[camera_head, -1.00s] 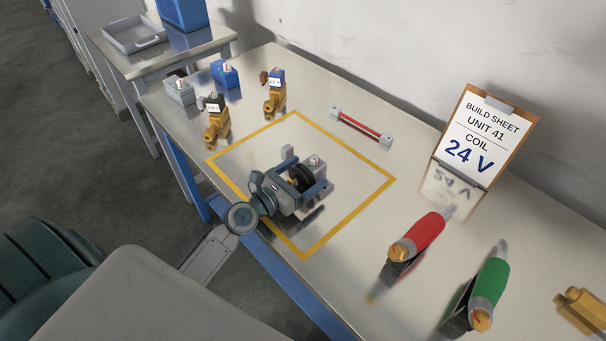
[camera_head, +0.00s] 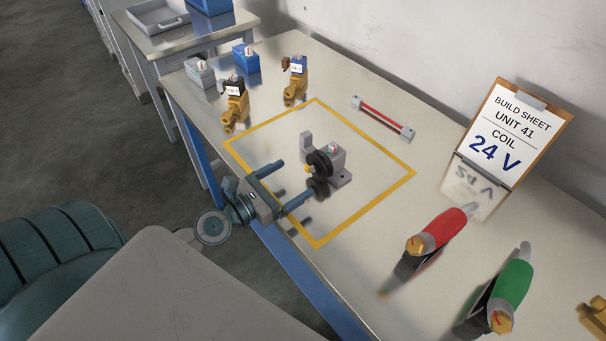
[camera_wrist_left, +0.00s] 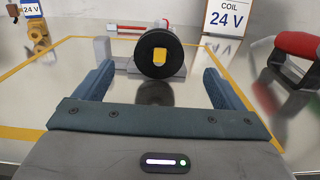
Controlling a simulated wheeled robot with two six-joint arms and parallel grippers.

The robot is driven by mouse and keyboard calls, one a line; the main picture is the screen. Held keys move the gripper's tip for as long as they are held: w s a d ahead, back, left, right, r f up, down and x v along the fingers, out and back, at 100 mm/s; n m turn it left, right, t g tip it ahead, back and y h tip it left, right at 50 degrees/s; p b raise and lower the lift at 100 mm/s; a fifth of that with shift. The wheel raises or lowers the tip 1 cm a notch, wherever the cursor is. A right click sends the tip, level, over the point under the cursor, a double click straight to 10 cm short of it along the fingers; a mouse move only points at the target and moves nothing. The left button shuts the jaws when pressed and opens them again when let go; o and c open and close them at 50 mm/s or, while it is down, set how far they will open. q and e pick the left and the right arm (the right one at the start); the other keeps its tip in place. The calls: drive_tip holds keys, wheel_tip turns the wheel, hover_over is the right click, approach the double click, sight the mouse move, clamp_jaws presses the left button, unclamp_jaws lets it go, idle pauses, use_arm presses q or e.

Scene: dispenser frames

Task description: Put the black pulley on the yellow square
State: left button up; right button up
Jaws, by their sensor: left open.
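The black pulley (camera_head: 318,164) is a thick dark disc, upright against a grey bracket stand (camera_head: 339,165) with a brass-coloured hub or shaft end at its centre. The stand is inside the yellow square (camera_head: 236,152), a taped outline on the bench. In the left wrist view the pulley (camera_wrist_left: 147,52) faces me, centred beyond the fingers. My left gripper (camera_head: 299,177) is open and empty, in front of the pulley over the near-left part of the square, its fingers pointing at the stand; it also shows in the wrist view (camera_wrist_left: 160,82). My right gripper is not in view.
A red bar (camera_head: 382,118) lies behind. Red (camera_head: 437,232) and green (camera_head: 511,287) tools and a 24 V build sheet (camera_head: 512,133) are right.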

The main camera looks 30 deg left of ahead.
use_arm(q)
drive_tip(key=shift+b+v, duration=0.3)
drive_tip(key=shift+v, duration=0.6)
